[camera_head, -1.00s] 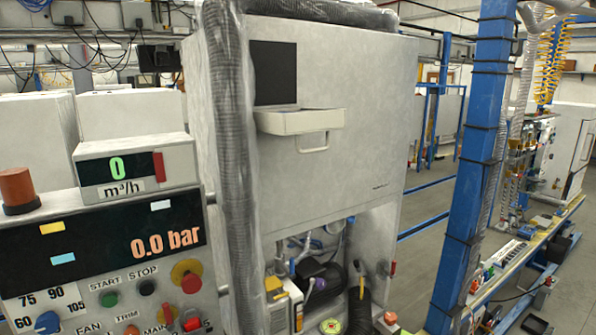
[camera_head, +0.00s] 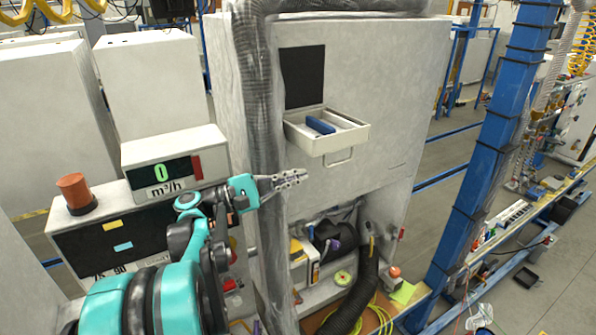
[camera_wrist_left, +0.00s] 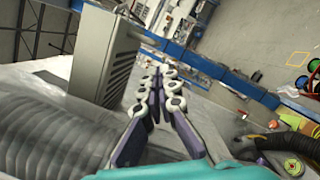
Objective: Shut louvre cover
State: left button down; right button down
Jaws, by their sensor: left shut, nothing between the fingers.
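The louvre cover (camera_head: 328,140) juts out from the front of the pale cabinet as a shallow cream box, below a dark square opening (camera_head: 303,77). Its top is open, with a blue item (camera_head: 320,125) inside, and a loop handle (camera_head: 338,160) hangs below. In the left wrist view the cover (camera_wrist_left: 100,55) is a grey box with slots on one side, left of my fingers. My left gripper (camera_head: 302,175) is shut and empty, just below and left of the cover and apart from it. Its fingers (camera_wrist_left: 160,85) also show together in the wrist view. My right gripper is out of view.
A ribbed duct (camera_head: 258,75) runs down the cabinet's left side, near my arm. The control panel (camera_head: 120,235) stands left, partly behind my arm. Hoses and a black pipe (camera_head: 365,285) lie below. A blue post (camera_head: 500,135) stands right.

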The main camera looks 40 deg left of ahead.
aim_at(324, 167)
pick_arm(q)
jog(key=p+x, duration=0.1)
jog(key=x, duration=0.6)
jog(key=shift+w, duration=0.15)
jog(key=shift+r, duration=0.1)
